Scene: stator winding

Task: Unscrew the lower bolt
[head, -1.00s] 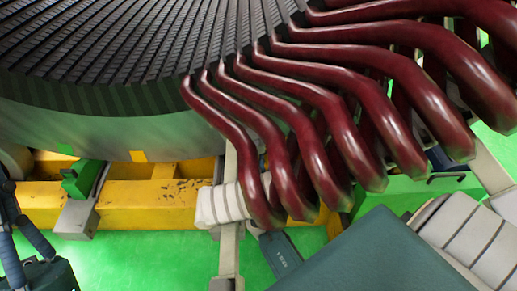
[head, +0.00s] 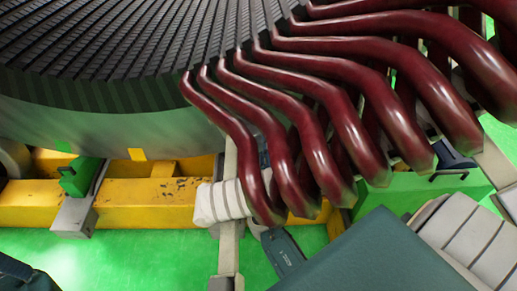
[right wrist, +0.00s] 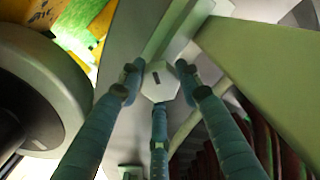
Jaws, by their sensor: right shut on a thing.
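In the right wrist view, a pale hexagonal bolt head (right wrist: 168,90) sits at the end of a light grey bracket. The fingers of my right gripper (right wrist: 158,80) surround it from the left, right and below and are shut on it. The bolt is not visible in the head view. There, a dark labelled part of my right arm shows below the red coils, and its fingertips are hidden. My left gripper's fingers are not in view; only a dark part of my arm shows in the bottom left corner.
Red coil ends (head: 330,120) hang from the stator core (head: 110,50) close above my right arm. White wrapped bindings (head: 222,202) and a grey upright bar (head: 229,255) stand beside it. A yellow beam (head: 140,203) runs behind. Green floor (head: 120,262) is clear at lower left.

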